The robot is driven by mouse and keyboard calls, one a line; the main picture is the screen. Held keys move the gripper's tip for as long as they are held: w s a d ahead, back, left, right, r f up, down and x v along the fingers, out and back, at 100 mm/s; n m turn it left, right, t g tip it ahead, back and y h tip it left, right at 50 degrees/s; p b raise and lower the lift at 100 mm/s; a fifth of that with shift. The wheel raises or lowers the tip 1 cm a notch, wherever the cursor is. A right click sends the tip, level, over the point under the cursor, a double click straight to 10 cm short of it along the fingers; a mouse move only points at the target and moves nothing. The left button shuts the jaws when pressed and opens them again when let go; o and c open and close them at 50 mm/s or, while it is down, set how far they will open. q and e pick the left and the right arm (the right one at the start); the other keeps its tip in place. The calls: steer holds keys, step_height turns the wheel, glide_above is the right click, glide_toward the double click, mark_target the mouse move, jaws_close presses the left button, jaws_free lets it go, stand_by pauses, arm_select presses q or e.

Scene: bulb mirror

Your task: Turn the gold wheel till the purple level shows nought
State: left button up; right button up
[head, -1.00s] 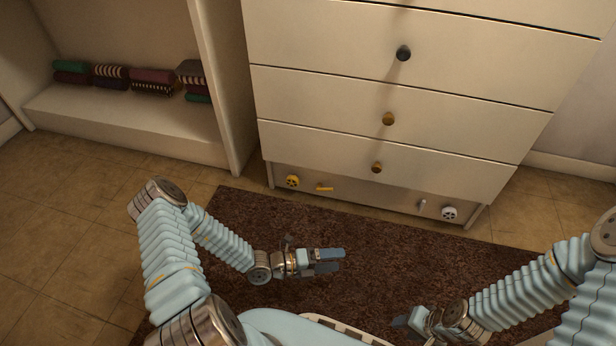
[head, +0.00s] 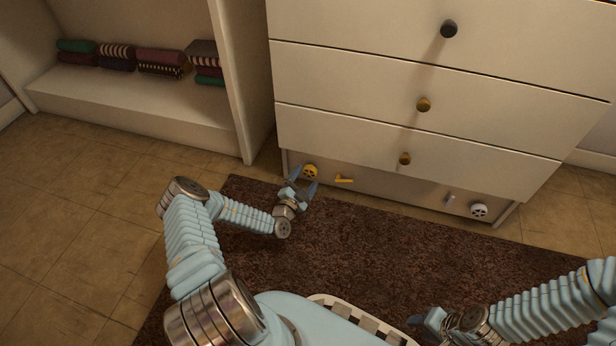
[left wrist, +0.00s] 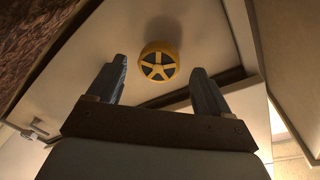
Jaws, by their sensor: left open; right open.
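The gold wheel (head: 310,171) is a small yellow spoked disc low on the front of the dresser, at its left end. It also shows in the left wrist view (left wrist: 159,66), ahead of and between the fingertips. A small yellow lever-like piece (head: 344,180) sits just right of the wheel. My left gripper (head: 303,184) is open, its fingers pointing at the wheel, apparently short of it; whether they touch cannot be told for certain. My right gripper (head: 420,323) is open and empty over the rug at the lower right. I see no purple level.
A white wheel (head: 479,210) and a small pale lever (head: 450,200) sit at the right end of the same low panel. Drawers with round knobs (head: 405,158) stand above. A brown rug (head: 350,255) covers the floor in front. Folded clothes (head: 160,62) lie on a shelf at left.

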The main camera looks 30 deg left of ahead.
mark_target(309, 174)
arm_select(q)
steer(key=shift+w+a, duration=0.15)
steer(key=shift+w, duration=1.35)
steer(key=c, duration=1)
